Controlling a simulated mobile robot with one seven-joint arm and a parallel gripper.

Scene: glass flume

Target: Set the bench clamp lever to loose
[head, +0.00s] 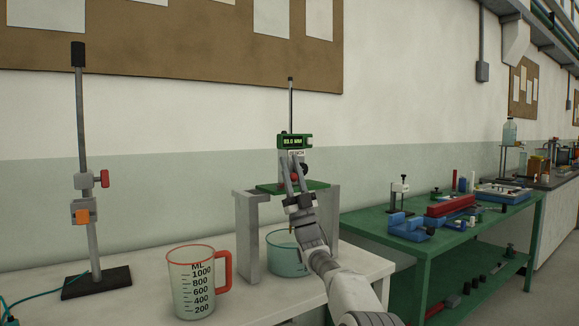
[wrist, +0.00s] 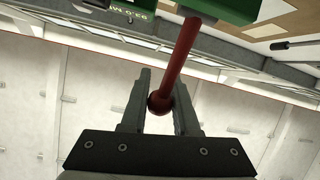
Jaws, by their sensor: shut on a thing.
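The red lever (wrist: 178,62) hangs from a green housing (wrist: 232,10) and ends in a red ball. In the wrist view my gripper (wrist: 163,88) has one finger on each side of it and is shut on its ball end. In the head view the green housing (head: 295,141) has a lit display and a pale label below it, above a green plate (head: 318,185). My gripper (head: 293,168) reaches up in front of it and hides most of the lever. I cannot read the lever's setting.
A grey stand (head: 245,235) carries the plate, with a glass bowl (head: 284,262) beneath. A measuring jug (head: 193,285) and a rod stand (head: 88,180) are to the left. A green bench (head: 450,240) with blue and red tools is to the right.

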